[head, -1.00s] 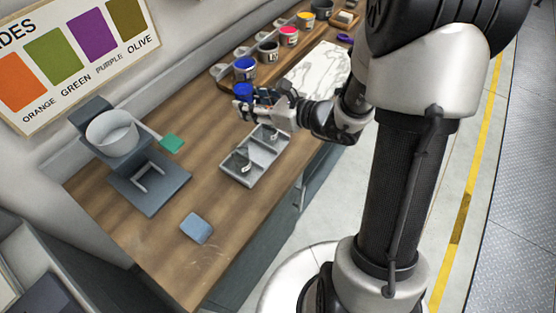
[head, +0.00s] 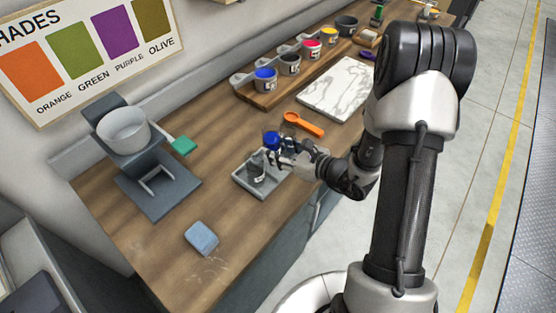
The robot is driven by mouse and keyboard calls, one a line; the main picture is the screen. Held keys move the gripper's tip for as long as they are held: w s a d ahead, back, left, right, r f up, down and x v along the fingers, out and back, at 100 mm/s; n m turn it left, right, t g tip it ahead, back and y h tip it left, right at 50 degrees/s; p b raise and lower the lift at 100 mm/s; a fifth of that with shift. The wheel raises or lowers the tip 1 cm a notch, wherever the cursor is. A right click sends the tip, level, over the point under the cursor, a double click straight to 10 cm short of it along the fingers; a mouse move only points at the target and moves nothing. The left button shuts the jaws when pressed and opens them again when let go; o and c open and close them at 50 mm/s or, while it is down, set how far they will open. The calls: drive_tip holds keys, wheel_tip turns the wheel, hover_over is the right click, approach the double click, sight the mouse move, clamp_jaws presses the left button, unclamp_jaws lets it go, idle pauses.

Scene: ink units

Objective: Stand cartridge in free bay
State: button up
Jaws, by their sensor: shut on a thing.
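My gripper (head: 276,154) is shut on a cartridge with a blue top (head: 272,140), held at the far side of a grey tray (head: 245,186). Whether the cartridge touches the tray cannot be told. A grey, upright piece (head: 257,170) stands in the tray's near-left part. The bay under my gripper is largely hidden.
An orange scoop (head: 304,124) and a white marble slab (head: 338,88) lie beyond my gripper. A rack (head: 262,98) holds several colour pots along the wall. A grey stand with a white bowl (head: 122,129) is left; a blue block (head: 201,238) lies in front.

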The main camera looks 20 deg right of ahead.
drive_tip(key=shift+f+b, duration=0.5)
drive_tip(key=shift+f, duration=1.45)
drive_tip(key=shift+f, duration=0.1)
drive_tip(key=shift+f+b, duration=0.15)
drive_tip(key=shift+b, duration=0.15)
drive_tip(key=o, duration=0.8)
drive_tip(key=shift+f, duration=0.1)
drive_tip(key=shift+o, duration=0.2)
